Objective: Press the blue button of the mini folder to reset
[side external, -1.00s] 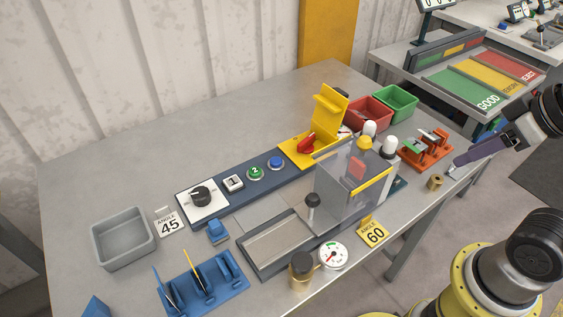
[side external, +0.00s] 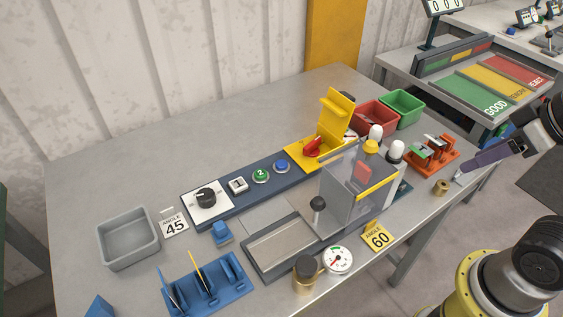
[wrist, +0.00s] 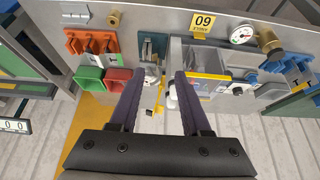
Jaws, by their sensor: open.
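The mini folder's dark blue control panel (side external: 220,207) lies along the middle of the table. The blue button (side external: 282,166) sits on it, between the green button (side external: 261,175) marked 2 and the yellow hinged cover (side external: 336,116), which stands up beside a red knob (side external: 313,146). The folder's clear guard (side external: 345,200) stands in front of the panel. My gripper (side external: 462,178) is at the right edge of the table, well away from the button. In the wrist view my gripper (wrist: 158,82) has its two purple fingers apart, open and empty.
Red (side external: 376,117) and green (side external: 403,106) bins stand at the back right, beside an orange rack (side external: 432,153). A grey tray (side external: 128,238) and a blue rack (side external: 204,284) are at the left. The table behind the panel is clear.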

